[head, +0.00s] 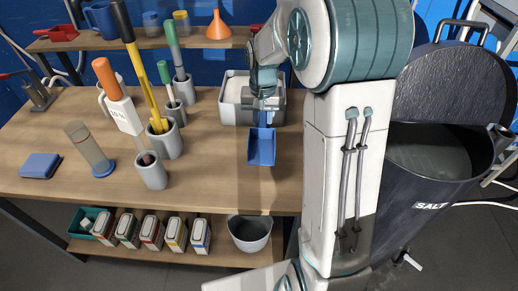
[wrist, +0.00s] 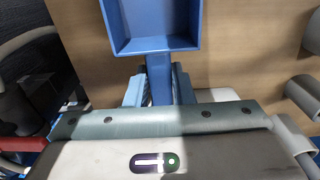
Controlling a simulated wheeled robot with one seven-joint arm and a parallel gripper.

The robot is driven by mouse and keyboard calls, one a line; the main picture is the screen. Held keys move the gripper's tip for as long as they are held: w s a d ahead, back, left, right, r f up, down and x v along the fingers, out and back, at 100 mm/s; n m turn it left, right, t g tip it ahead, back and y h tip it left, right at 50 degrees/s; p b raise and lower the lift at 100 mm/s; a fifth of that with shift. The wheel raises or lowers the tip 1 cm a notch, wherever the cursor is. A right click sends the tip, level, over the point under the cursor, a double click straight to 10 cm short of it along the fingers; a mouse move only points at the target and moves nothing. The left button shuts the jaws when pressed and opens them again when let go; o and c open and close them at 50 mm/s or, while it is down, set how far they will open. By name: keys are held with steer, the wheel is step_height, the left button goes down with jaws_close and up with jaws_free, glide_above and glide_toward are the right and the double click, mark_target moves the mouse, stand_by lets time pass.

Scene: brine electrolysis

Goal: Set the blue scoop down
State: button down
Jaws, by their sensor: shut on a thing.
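The blue scoop (head: 261,147) is in my gripper (head: 263,108), over the right part of the wooden table (head: 215,180) in the head view. Its tray hangs toward the table's front side. In the wrist view the scoop (wrist: 150,25) shows its open, empty tray at the top, and its handle runs down between the two fingers of my gripper (wrist: 159,85), which are shut on it. I cannot tell whether the scoop touches the table.
A white bin (head: 236,102) stands just behind and left of the scoop. Bare tabletop lies left and front of the scoop. A dark salt barrel (head: 425,200) is at right.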

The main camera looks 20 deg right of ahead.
mark_target(263, 122)
step_height(263, 122, down, 8)
steer(key=shift+s+d+f, duration=0.1)
stand_by(0.4)
steer(key=c, duration=1.3)
jaws_free()
steer(key=shift+o, duration=0.2)
step_height(263, 122, up, 11)
steer(key=shift+s+r, duration=0.15)
steer(key=shift+r, duration=0.45)
steer(key=s+a+r+n+t, duration=0.1)
steer(key=s, duration=0.9)
steer(key=s+a+r+n+t, duration=0.1)
steer(key=s+n, duration=0.1)
steer(key=s, duration=0.9)
steer(key=shift+a+r, duration=0.35)
